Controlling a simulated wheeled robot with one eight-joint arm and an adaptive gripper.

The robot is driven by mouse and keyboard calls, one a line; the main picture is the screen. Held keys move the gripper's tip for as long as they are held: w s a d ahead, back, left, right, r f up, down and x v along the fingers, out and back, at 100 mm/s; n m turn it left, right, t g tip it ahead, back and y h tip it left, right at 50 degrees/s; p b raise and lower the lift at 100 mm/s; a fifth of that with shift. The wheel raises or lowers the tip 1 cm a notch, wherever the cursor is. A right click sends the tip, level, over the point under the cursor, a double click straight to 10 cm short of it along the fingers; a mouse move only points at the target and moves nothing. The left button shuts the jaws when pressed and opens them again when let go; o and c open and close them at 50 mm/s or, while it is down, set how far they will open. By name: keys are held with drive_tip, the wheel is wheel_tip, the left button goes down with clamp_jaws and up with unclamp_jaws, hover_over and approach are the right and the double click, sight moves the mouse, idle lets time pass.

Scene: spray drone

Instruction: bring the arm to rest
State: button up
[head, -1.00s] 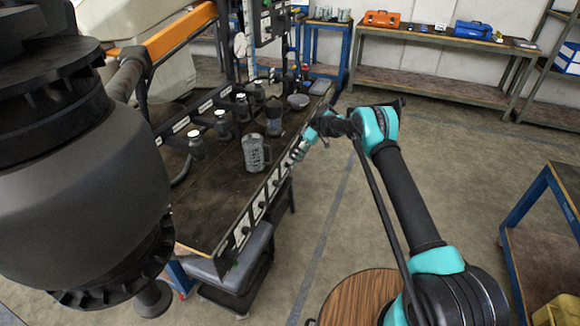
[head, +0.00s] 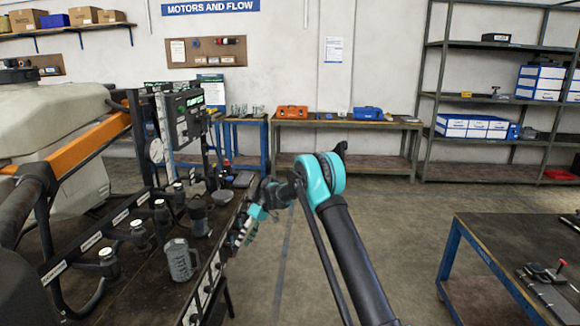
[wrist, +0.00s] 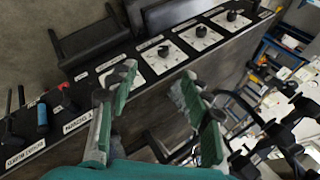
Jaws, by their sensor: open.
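My arm reaches up and left in the head view, with its teal joint (head: 320,178) bent above the floor. My gripper (head: 245,222) hangs by the right edge of the dark workbench (head: 140,290). In the wrist view my gripper (wrist: 150,92) shows two teal fingers spread apart with nothing between them. Beyond the fingers is the bench's front panel with black knobs on white plates (wrist: 160,55).
A control box (head: 185,117) rises behind. A blue-legged table (head: 500,250) is at right. A back bench holds an orange case (head: 291,112) and a blue case (head: 368,113). The floor between is clear.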

drive_tip(key=s+d+r+m+t+h, duration=0.1)
drive_tip(key=s+d+r+m+t, duration=0.1)
drive_tip(key=s+d+r, duration=0.35)
drive_tip(key=s+d+r+m+t, duration=0.1)
drive_tip(key=s+d+r+m, duration=0.15)
drive_tip(key=d, duration=0.65)
drive_tip(key=s+d+r+m+t+h, duration=0.1)
drive_tip(key=s+d+r+m+t, duration=0.15)
drive_tip(key=s+d, duration=0.35)
drive_tip(key=s+d+f+m+t+h, duration=0.1)
drive_tip(key=s+d+f+m+t, duration=0.1)
drive_tip(key=s+d, duration=0.7)
drive_tip(key=s+d+f+m+t+h, duration=0.1)
drive_tip(key=s+d+f+m+h, duration=0.1)
drive_tip(key=s+d, duration=0.6)
drive_tip(key=s, duration=0.7)
drive_tip(key=shift+d+m+t, duration=0.3)
drive_tip(key=shift+d+t, duration=0.05)
drive_tip(key=shift+d, duration=0.05)
drive_tip(key=shift+r, duration=0.1)
